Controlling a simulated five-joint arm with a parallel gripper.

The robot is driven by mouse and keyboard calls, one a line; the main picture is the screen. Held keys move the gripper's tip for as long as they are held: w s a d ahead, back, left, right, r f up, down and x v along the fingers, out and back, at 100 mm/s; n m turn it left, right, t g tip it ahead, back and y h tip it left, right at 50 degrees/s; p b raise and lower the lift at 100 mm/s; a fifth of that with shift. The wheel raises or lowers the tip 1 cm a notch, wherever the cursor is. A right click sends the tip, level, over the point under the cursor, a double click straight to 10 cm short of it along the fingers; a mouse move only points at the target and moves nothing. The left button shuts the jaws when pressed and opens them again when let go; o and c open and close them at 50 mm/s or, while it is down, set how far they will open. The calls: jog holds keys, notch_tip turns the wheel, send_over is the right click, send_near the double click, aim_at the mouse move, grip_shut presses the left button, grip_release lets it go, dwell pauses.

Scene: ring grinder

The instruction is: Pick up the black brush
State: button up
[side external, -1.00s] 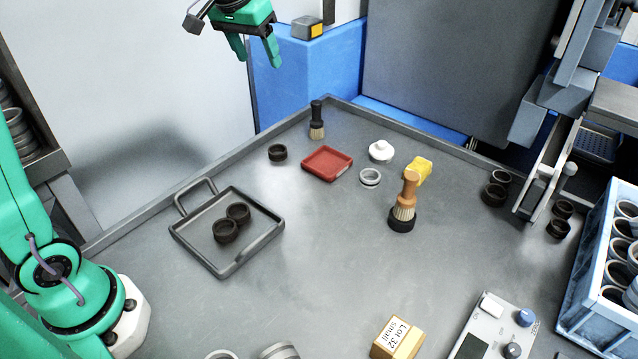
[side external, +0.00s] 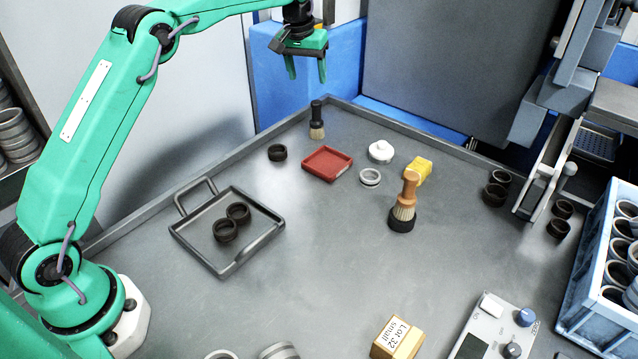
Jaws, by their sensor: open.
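The black brush (side external: 317,118) stands upright at the back corner of the grey table, with its black handle up and pale bristles down. My gripper (side external: 307,78) is open and empty, pointing down. In the picture it is just above the black brush, with clear space between them. The fingers do not touch the brush. How far apart they are in depth I cannot tell.
A dark ring (side external: 277,153) and a red tray (side external: 327,163) lie near the brush. A white lidded pot (side external: 381,151) and a wooden-handled brush (side external: 408,192) stand further right. The raised table rim (side external: 345,103) runs behind the brush. The table's centre is clear.

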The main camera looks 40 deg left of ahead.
send_over(316, 122)
jog(key=shift+n+g, duration=0.3)
jog(key=shift+g, duration=0.1)
jog(key=f, duration=0.9)
jog(key=shift+s+a+f, duration=0.1)
jog(key=shift+s+a, duration=0.15)
jog(key=shift+a, duration=0.15)
jog(key=shift+f, duration=0.1)
jog(key=shift+w+f, duration=0.2)
jog(key=shift+f, duration=1)
jog(key=shift+f, duration=0.1)
jog(key=shift+w+f, duration=0.2)
jog(key=shift+f, duration=1.05)
jog(key=shift+w+f, duration=0.15)
jog(key=shift+f, duration=1.05)
jog(key=shift+c, duration=0.4)
jog(key=c, duration=1)
